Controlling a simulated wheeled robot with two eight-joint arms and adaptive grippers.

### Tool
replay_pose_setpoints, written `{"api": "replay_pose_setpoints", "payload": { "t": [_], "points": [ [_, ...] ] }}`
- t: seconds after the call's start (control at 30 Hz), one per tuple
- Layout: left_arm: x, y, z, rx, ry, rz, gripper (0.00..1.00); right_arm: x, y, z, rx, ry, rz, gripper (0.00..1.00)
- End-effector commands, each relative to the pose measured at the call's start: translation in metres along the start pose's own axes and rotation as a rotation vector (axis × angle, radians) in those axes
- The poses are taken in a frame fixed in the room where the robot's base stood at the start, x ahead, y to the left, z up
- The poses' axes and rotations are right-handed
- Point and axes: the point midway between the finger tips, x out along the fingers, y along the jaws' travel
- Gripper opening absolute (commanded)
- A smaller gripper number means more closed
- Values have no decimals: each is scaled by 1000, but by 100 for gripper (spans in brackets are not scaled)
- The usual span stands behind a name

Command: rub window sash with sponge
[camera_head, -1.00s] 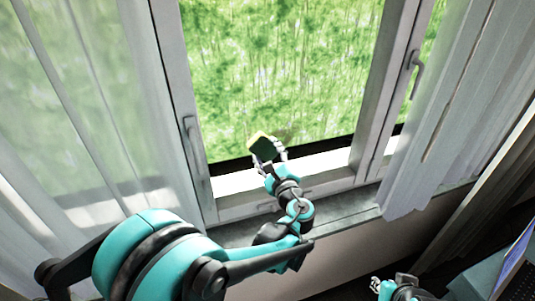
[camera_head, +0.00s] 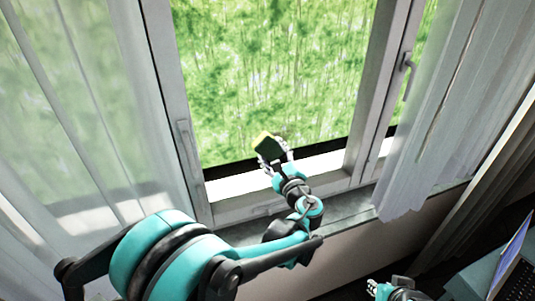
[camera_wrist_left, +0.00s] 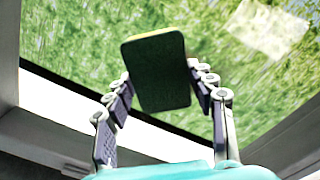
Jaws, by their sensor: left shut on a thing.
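The sponge (camera_head: 268,146), dark green with a yellow layer, is held up in front of the window pane (camera_head: 270,75). My left gripper (camera_head: 273,158) is shut on it; in the left wrist view the sponge (camera_wrist_left: 157,75) sits between the two fingers (camera_wrist_left: 160,100). The grey window sash (camera_head: 164,95) frames the pane, and its lower rail (camera_head: 245,206) lies below the gripper. Whether the sponge touches the glass cannot be told. My right gripper (camera_head: 378,288) is at the bottom edge, small and partly cut off; its jaw state is unclear.
Sheer white curtains hang at the left (camera_head: 80,110) and right (camera_head: 430,120). Window handles stand on the left frame (camera_head: 186,140) and right frame (camera_head: 408,72). A sill (camera_head: 345,212) runs below the window. A laptop (camera_head: 515,265) is at the lower right.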

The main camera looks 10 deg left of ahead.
Motion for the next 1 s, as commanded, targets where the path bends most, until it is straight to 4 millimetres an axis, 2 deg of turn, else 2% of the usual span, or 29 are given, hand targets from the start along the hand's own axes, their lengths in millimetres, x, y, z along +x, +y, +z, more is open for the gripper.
{"api": "replay_pose_setpoints", "payload": {
  "t": [1.0],
  "points": [
    [4, -50, -47, 0, 2, -3, 32, 6, 0, 4, 0, 0, 0, 24]
  ]
}}
